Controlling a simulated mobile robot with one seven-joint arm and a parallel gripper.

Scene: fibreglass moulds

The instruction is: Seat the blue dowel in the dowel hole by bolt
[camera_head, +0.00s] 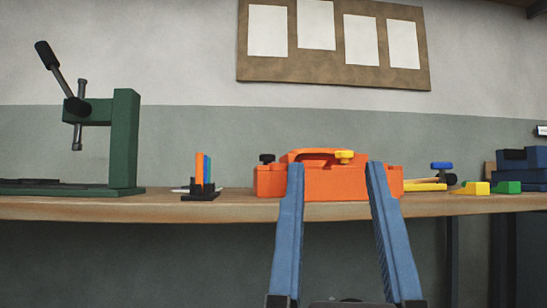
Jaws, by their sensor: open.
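My gripper (335,166) is in the foreground, its two blue fingers spread wide and pointing away from me. No object shows held between them. I cannot make out a dowel hole or which knob is the bolt. A thin upright blue piece (207,168) stands beside orange ones in a small black holder (201,195); I cannot tell whether it is the blue dowel.
A green press (125,140) with a black lever stands at the left on the wooden bench (100,207). Right of the mould are a blue-headed tool (441,166), yellow (476,188) and green (507,187) blocks and dark blue boxes (520,170).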

